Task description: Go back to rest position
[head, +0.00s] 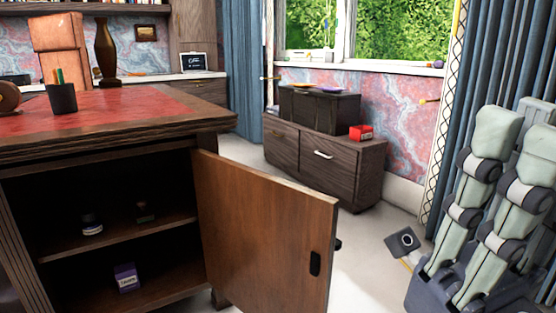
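Neither of my grippers shows in the head view, and I cannot tell their pose or whether they are open. The leather desk (150,97) stands at the left with a red top and dark wood edges. Its cabinet door (265,235) is swung wide open toward the right, with a dark handle (315,263). Inside, a small dark jar (91,225) and a small dark object (145,212) stand on the shelf (120,240). A purple box (125,277) is on the cabinet floor below.
A pen cup (62,98) stands on the desk. A low drawer cabinet (325,157) under the window holds a red box (361,132). A jointed pale green thing (480,200) stands at the right. A dark square object (405,242) is near it. Pale floor shows between.

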